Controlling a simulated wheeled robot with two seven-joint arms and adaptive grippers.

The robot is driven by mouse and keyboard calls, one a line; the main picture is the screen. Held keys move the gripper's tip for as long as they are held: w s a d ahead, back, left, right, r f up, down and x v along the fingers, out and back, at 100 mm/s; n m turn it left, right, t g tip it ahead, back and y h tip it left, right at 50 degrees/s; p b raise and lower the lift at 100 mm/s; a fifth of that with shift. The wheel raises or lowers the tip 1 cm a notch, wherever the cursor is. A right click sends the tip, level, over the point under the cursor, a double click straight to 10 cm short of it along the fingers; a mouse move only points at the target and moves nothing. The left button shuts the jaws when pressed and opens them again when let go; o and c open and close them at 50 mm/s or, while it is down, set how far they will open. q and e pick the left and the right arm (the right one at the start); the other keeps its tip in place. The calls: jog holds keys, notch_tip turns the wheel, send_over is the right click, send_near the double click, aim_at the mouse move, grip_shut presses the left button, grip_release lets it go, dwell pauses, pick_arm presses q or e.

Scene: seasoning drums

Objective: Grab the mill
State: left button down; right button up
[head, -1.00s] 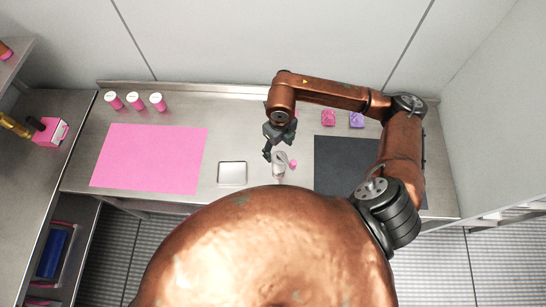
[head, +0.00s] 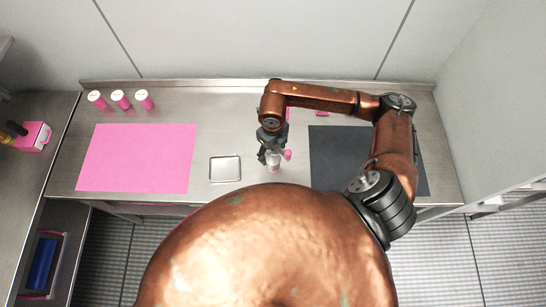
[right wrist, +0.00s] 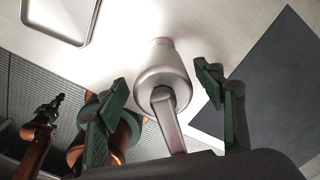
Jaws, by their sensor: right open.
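The mill (head: 274,162) is a small grey metal grinder with a crank and a pink knob (head: 287,154). It stands on the steel table between the small tray and the dark mat. In the right wrist view, the mill's silver body (right wrist: 162,68) and crank arm show between my fingers. My right gripper (head: 270,152) is open around the mill, and its green-padded fingers (right wrist: 163,82) stand apart on either side with gaps visible. In the right wrist view my left gripper (right wrist: 46,110) hangs at far left, too small to read.
A small silver tray (head: 225,169) lies left of the mill. A pink mat (head: 138,158) and a dark mat (head: 340,158) lie on the table. Several pink, white-capped jars (head: 121,100) stand at back left. My right arm partly covers pink items behind it.

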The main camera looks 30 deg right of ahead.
jog(key=f, duration=0.4)
jog(key=shift+d+f+p, duration=0.1)
jog(key=shift+d+p, duration=0.1)
jog(key=shift+p, duration=0.2)
jog(key=shift+c, duration=0.3)
jog(key=c, duration=1.5)
